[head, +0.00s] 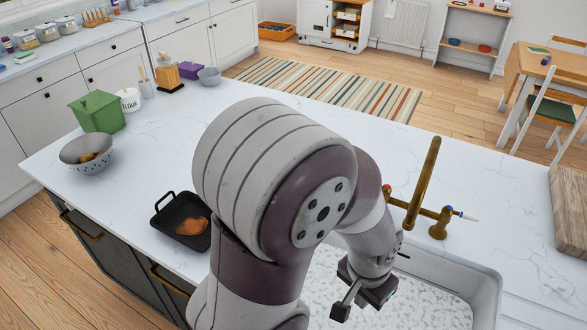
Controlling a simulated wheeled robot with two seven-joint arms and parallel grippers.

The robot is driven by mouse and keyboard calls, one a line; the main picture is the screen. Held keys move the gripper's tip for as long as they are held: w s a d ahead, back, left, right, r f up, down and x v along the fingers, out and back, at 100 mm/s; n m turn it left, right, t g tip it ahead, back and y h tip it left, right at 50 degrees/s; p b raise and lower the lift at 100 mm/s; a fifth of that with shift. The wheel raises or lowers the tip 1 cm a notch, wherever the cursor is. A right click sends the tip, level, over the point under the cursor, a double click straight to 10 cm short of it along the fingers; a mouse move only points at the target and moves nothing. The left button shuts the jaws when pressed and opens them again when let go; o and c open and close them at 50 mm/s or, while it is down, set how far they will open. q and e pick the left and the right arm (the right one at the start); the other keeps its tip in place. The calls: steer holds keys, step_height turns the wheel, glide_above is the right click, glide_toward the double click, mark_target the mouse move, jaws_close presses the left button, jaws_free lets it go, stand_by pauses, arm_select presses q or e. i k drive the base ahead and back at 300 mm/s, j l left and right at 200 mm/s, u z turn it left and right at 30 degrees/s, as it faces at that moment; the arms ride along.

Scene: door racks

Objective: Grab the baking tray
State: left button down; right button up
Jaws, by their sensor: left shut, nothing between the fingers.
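A black tray with raised sides and handles (172,211), which looks like the baking tray, sits on the white counter near its front edge, left of my arm. Something orange-brown lies in it, and my arm hides part of its right side. My left gripper (358,300) is over the sink, right of the tray and well apart from it. It is shut and empty, pointing down. My right gripper is not in view.
The sink (484,291) has a brass tap (427,188) behind it. A colander (86,153), a green bin (98,112) and a flour jar (130,100) stand on the left counter. A wooden board (570,205) lies at right. The counter around the tray is mostly clear.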

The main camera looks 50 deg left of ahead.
mark_target(186, 219)
steer(key=u, duration=2.45)
steer(key=i+j+z, duration=0.45)
steer(key=j, duration=0.35)
steer(key=i, duration=0.05)
